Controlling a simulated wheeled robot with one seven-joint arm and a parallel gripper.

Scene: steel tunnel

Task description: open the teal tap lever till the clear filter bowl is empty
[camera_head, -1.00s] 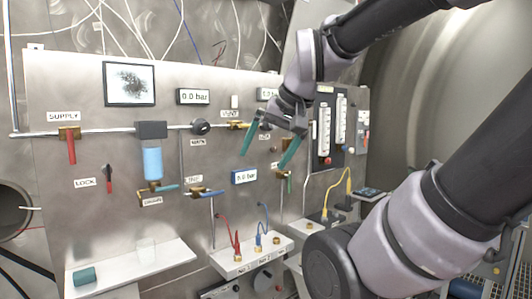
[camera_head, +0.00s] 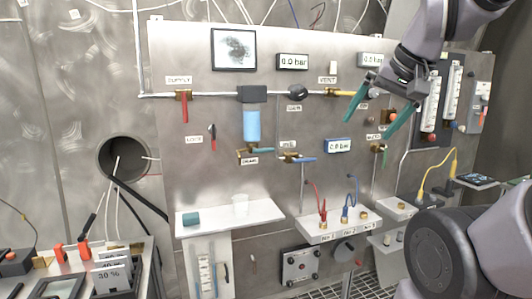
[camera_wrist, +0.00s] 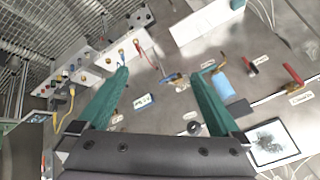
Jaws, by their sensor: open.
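The clear filter bowl (camera_head: 252,126) hangs under a dark grey head on the steel panel and looks full of blue liquid. Below it is a brass tap with a teal lever (camera_head: 262,151), lying about level and pointing right, beside the drain label. My gripper (camera_head: 362,135) is open and empty, its teal fingers well to the right of the bowl and tap, in front of the panel. In the wrist view the bowl (camera_wrist: 226,84) and teal lever (camera_wrist: 208,64) show beyond the right finger, apart from it.
A blue lever (camera_head: 304,159) sits right of the drain tap. A red supply lever (camera_head: 185,107) hangs at left. Cables rise from the lower shelf.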

